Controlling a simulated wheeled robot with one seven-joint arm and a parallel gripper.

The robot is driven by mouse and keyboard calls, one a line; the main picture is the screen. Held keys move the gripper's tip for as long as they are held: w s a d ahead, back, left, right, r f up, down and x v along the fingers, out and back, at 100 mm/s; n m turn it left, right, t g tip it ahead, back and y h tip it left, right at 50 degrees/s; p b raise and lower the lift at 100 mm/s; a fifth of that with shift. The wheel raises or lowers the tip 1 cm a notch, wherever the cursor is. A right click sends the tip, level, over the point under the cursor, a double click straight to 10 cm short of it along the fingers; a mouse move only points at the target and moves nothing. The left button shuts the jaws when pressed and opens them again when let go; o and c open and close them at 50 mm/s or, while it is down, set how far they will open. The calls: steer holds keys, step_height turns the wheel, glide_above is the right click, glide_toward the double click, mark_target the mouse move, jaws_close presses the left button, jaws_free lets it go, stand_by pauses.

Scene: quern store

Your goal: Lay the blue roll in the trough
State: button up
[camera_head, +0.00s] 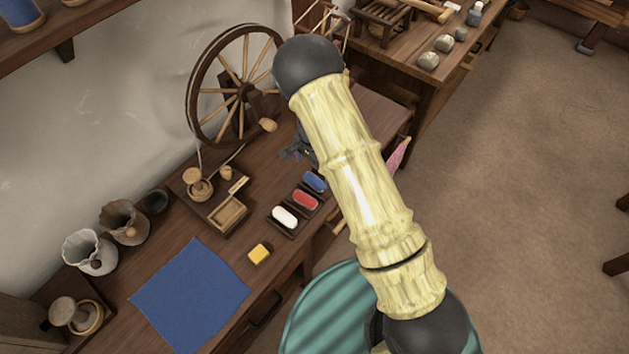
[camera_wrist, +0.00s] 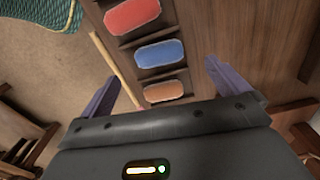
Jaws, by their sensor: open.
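The blue roll (camera_head: 315,182) lies in one slot of a dark holder at the right edge of the bench, beyond a red roll (camera_head: 304,199) and a white roll (camera_head: 285,216). In the wrist view the blue roll (camera_wrist: 160,53) lies between the red roll (camera_wrist: 132,15) and an orange-brown roll (camera_wrist: 163,90). My gripper (camera_wrist: 161,72) is open and empty, its two purple fingers spread on either side of the row, above it. In the head view my arm hides most of the gripper. A small open light-wood box (camera_head: 228,212), possibly the trough, stands left of the rolls.
A large spinning wheel (camera_head: 246,92) stands behind the rolls. A blue cloth (camera_head: 191,296) and a yellow block (camera_head: 259,254) lie on the nearer bench. Several pots (camera_head: 90,252) line the wall side. The brown floor at right is largely clear.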

mark_target(314, 179)
steer(key=shift+f, duration=0.85)
steer(key=shift+d+f+p, duration=0.2)
steer(key=shift+f+p, duration=0.35)
steer(key=shift+f, duration=2.05)
steer(key=c, duration=1.1)
step_height(314, 179, up, 10)
steer(key=b, duration=0.1)
